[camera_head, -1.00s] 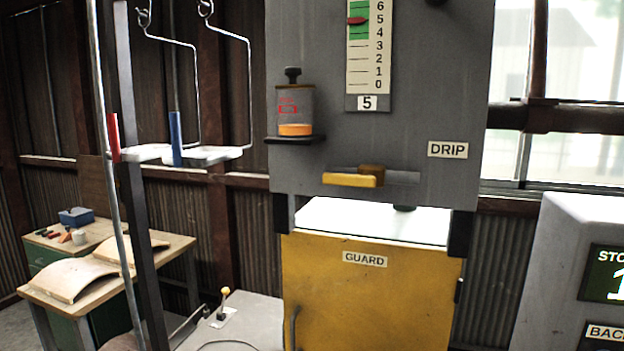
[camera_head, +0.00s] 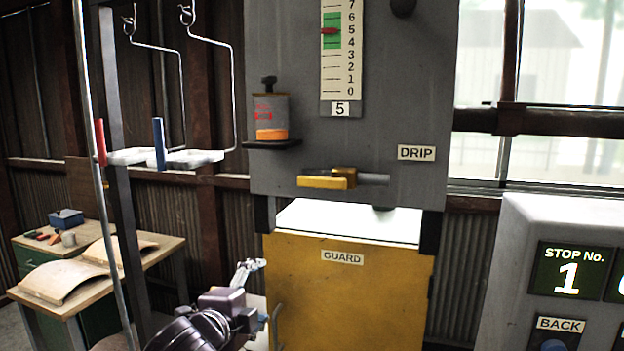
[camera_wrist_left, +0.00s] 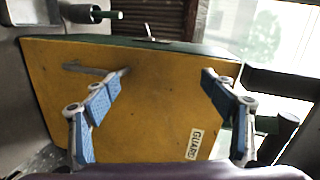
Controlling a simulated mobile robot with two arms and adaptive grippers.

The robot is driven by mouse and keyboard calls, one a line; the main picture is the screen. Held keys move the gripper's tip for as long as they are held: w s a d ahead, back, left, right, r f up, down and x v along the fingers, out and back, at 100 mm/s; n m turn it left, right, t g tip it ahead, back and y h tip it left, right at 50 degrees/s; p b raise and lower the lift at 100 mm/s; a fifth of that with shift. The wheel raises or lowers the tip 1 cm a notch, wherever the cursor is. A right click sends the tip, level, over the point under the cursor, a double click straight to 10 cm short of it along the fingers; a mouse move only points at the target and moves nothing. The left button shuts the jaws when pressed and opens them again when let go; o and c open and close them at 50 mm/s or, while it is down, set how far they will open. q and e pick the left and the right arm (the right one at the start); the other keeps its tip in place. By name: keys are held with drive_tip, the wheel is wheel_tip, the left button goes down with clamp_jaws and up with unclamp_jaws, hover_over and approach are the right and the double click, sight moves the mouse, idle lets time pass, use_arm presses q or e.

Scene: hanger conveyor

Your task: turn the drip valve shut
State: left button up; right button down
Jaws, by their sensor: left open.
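The drip valve's yellow lever (camera_head: 323,183) lies level, pointing left, on a short grey pipe (camera_head: 373,179) at the lower front of the grey machine housing. The white DRIP label (camera_head: 416,153) is above and right of it. My left gripper (camera_head: 248,270) is low in the head view, below and left of the lever and apart from it. In the left wrist view its blue-padded fingers (camera_wrist_left: 165,95) are spread wide and empty, with the yellow guard panel beyond. I cannot pick out the lever there. My right gripper is not in view.
The yellow guard (camera_head: 345,300) stands below the valve. A small orange-and-grey canister (camera_head: 271,117) sits on a shelf at left. Hangers (camera_head: 190,158) hang further left. A control console (camera_head: 560,230) stands at right. The gauge's red pointer (camera_head: 331,31) is at 5.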

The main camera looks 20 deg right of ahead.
use_arm(q)
drive_tip(key=s+d+r+m+h, duration=0.1)
drive_tip(key=s+d+r+m, duration=0.15)
drive_tip(key=r, duration=0.35)
drive_tip(key=s+d+r+m+h, duration=0.1)
drive_tip(key=s+r+m, duration=0.15)
drive_tip(key=r, duration=0.25)
drive_tip(key=m+t+p, duration=0.1)
drive_tip(key=m+t, duration=0.1)
drive_tip(key=m, duration=1.3)
approach(318, 181)
drive_tip(key=shift+h, duration=0.3)
drive_tip(key=p+x, duration=0.2)
drive_tip(key=x, duration=0.5)
drive_tip(key=shift+w+d+r+p, duration=0.15)
drive_tip(key=shift+d+p, duration=0.1)
drive_tip(key=shift+p, duration=0.15)
drive_tip(key=shift+w+d, duration=0.15)
drive_tip(key=shift+w, duration=0.15)
drive_tip(key=shift+c, duration=0.2)
drive_tip(key=c, duration=1.7)
drive_tip(key=shift+o, duration=0.2)
drive_tip(key=shift+s, duration=0.1)
